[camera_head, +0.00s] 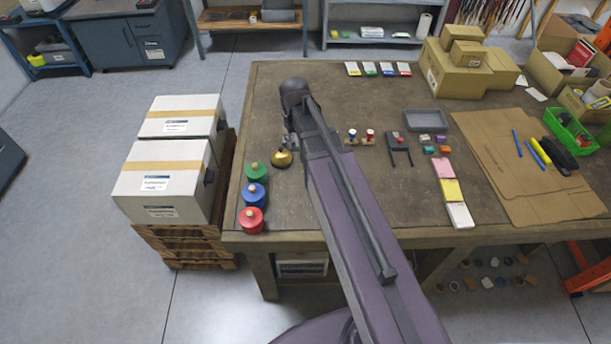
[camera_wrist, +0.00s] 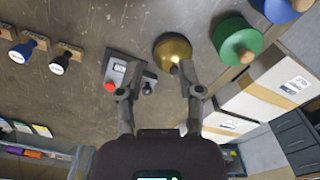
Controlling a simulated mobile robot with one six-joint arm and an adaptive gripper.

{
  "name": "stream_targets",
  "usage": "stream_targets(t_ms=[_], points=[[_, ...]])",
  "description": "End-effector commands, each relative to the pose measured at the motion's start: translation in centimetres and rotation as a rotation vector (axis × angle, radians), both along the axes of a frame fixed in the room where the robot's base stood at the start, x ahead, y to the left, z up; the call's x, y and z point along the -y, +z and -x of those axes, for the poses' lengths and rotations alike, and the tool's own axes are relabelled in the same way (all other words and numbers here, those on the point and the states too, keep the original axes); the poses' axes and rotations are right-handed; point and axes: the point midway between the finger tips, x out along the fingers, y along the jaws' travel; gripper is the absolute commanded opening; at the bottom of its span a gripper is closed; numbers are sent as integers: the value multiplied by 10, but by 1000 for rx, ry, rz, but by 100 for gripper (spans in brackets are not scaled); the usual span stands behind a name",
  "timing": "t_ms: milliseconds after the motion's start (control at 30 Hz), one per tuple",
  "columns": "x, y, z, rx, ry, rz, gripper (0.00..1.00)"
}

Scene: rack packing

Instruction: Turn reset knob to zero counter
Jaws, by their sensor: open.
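The tally counter (camera_wrist: 118,72) lies on the table in the wrist view, a small grey box with a white digit window, a red button and a dark knob (camera_wrist: 147,88) at its side. The digits are too small to read. My gripper (camera_wrist: 157,68) is open, with one finger partly over the counter and the other beside the brass bell (camera_wrist: 172,50). The knob shows between the fingers; I cannot tell whether either finger touches anything. In the head view the bell (camera_head: 282,159) sits just left of my arm, which largely hides the counter.
Green (camera_head: 256,172), blue (camera_head: 254,194) and red (camera_head: 251,220) knobbed pots stand along the table's left edge. White boxes (camera_head: 165,180) are stacked on a pallet beside the table. The table's upper left is clear.

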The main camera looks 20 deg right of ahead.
Motion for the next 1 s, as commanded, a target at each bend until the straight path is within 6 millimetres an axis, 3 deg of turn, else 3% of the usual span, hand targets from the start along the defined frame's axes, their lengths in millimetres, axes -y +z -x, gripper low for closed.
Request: stream_targets(t_ms=[33, 600, 1000], points=[[0, -3, 11, 0, -13, 0, 48], [-1, -21, 88, 0, -165, 0, 48], [-2, -27, 114, 0, -224, 0, 48]])
